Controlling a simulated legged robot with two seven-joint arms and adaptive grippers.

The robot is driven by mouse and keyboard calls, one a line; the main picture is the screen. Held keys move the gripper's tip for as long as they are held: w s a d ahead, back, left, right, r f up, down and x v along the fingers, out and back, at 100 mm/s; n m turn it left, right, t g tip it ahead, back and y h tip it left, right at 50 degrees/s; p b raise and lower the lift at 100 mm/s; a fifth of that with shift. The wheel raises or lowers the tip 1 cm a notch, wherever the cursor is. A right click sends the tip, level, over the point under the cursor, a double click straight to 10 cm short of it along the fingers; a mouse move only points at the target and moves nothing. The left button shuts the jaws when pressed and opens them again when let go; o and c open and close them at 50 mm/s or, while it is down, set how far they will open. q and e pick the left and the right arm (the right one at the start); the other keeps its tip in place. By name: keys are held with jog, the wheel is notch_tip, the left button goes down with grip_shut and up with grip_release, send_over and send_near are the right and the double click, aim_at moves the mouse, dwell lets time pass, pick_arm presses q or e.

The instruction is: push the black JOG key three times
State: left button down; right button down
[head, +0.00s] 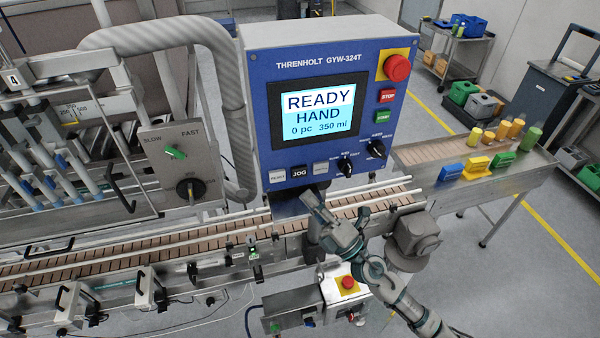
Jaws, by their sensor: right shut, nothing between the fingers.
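The black JOG key (299,173) sits in the lower row of the blue control panel (258,120), between two pale grey keys (277,176). The panel's screen (318,114) reads READY, HAND, 0 pc, 350 ml. My right gripper (308,194) is shut and empty. Its fingertips are just below the panel's lower edge, a little below and right of the JOG key. They appear apart from the key, and the key is fully visible. My left gripper is not in view.
Red emergency stop (397,68), red STOP key (387,97), green key (383,117) and two black rotary knobs (376,149) are on the same panel. The conveyor (140,248) and its rails run below it.

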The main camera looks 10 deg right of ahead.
aim_at(300, 172)
jog(key=s+b, duration=0.1)
jog(key=s, duration=0.3)
jog(key=shift+d+b, duration=0.1)
jog(key=shift+b, duration=0.3)
jog(key=w+b, duration=0.3)
jog(key=w, duration=0.4)
jog(key=shift+w, duration=0.85)
dwell(1.1)
jog(key=shift+w+r+p, duration=0.1)
jog(key=shift+w+p, duration=0.2)
jog(key=shift+w, duration=0.05)
